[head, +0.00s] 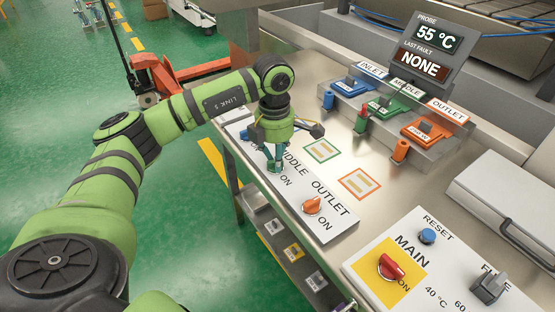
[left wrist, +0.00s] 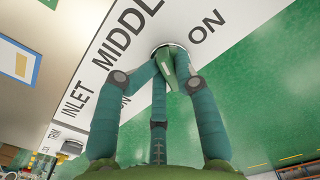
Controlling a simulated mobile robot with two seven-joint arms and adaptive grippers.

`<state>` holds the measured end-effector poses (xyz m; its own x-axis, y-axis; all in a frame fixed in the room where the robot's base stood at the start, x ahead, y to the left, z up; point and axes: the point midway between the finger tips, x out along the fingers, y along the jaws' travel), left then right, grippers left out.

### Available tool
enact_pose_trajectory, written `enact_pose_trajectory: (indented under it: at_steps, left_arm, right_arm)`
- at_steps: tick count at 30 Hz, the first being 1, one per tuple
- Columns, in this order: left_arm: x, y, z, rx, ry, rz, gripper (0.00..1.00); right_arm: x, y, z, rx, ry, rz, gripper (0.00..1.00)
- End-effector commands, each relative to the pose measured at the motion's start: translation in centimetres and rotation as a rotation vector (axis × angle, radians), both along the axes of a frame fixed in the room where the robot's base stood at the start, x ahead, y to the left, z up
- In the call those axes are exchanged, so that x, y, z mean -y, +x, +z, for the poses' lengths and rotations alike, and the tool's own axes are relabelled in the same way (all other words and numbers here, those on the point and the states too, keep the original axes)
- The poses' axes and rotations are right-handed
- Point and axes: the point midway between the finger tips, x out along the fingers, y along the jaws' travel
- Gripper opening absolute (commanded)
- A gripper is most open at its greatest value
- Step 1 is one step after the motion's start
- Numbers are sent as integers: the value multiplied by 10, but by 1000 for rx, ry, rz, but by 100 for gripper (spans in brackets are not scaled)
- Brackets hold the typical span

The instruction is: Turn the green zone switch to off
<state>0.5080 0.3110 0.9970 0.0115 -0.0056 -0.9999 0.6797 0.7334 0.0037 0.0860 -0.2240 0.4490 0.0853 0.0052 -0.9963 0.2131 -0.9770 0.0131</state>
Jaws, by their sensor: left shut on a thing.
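The green zone switch (left wrist: 182,66) is the MIDDLE knob on the white switch panel (head: 331,226). In the left wrist view it sits between my fingers, close to the MIDDLE lettering, with an ON mark beside it. My left gripper (head: 275,165) points down over the panel and is shut on this knob; it also shows in the left wrist view (left wrist: 172,62). In the head view the fingers hide the knob, so its exact angle cannot be told there. My right gripper is not in view.
The orange OUTLET knob (head: 312,205) stands close by on the same panel. A MAIN panel has a red switch (head: 391,267), a blue reset button (head: 427,236) and a grey knob (head: 489,288). Blue, green and orange connectors stand behind. The display (head: 432,50) reads 55 °C, last fault NONE.

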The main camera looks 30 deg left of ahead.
Motion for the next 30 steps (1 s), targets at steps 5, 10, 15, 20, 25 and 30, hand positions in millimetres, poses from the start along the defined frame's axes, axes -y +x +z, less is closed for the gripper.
enact_pose_trajectory:
  at_steps: [5, 10, 15, 20, 25, 30]
  left_arm:
    - [-4, -9, -7, -36, 12, 171, 0]
    - [-4, -9, -7, -36, 12, 220, 0]
    - [-4, -9, -7, -36, 12, 221, 0]
    - [-3, -9, -7, -35, 11, 263, 60]
    - [-3, -8, -5, -27, 9, 262, 60]
    - [-3, -6, -3, -22, 8, 263, 60]
  right_arm:
    - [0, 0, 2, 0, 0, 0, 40]
    - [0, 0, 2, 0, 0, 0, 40]
    - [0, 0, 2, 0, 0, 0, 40]
    - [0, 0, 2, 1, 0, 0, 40]
    - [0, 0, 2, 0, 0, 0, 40]
    - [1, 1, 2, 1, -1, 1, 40]
